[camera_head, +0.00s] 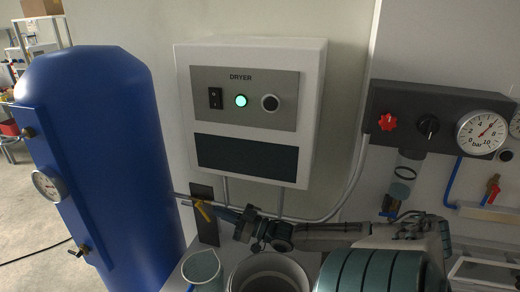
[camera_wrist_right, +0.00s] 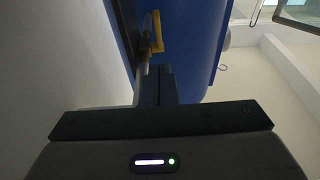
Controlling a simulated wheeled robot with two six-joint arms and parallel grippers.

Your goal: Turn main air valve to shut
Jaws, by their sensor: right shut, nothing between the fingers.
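A valve with a yellow lever (camera_head: 203,211) sits on the thin pipe beside the blue tank, in front of a dark plate below the dryer. The lever slants downward across the pipe line. It also shows in the right wrist view as a yellow lever (camera_wrist_right: 158,33) just beyond the fingertips. My right gripper (camera_head: 218,208) reaches in from the right, with its fingertips close by the lever. Its fingers (camera_wrist_right: 157,80) are shut with nothing between them. Whether they touch the lever I cannot tell. My left gripper is not in view.
The blue tank (camera_head: 105,150) with a gauge (camera_head: 46,186) stands left. The white dryer box (camera_head: 312,110) hangs above my right arm. A regulator panel (camera_head: 440,105) with a red knob (camera_head: 387,122) is at right. Buckets (camera_head: 203,268) stand below the gripper.

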